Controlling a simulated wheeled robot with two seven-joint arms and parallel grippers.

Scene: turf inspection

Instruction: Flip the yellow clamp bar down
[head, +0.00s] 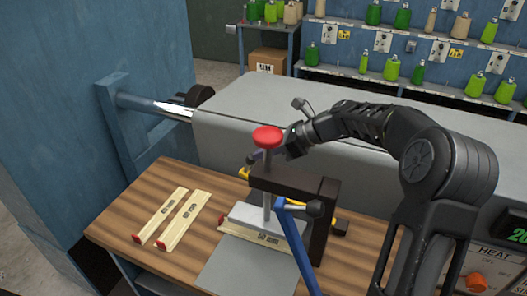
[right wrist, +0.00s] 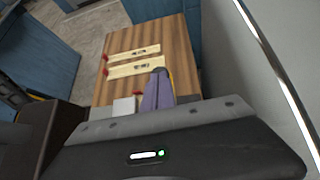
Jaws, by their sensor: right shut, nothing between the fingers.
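The yellow clamp bar (head: 245,173) shows in part behind the dark press frame (head: 325,195) on the wooden bench; the frame and my gripper hide much of it. A yellow strip also shows beside my fingers in the right wrist view (right wrist: 172,84). In the right wrist view the closed fingers (right wrist: 160,75) point over the bench. I cannot tell whether they touch the bar. My left gripper is not in view.
The press has a red knob (head: 267,136) and a blue lever (head: 297,248). Pale strips with red ends (head: 180,220) lie on the bench (head: 140,205). A large grey roll (head: 370,125) runs behind. Shelves with green spools (head: 392,68) stand at the back.

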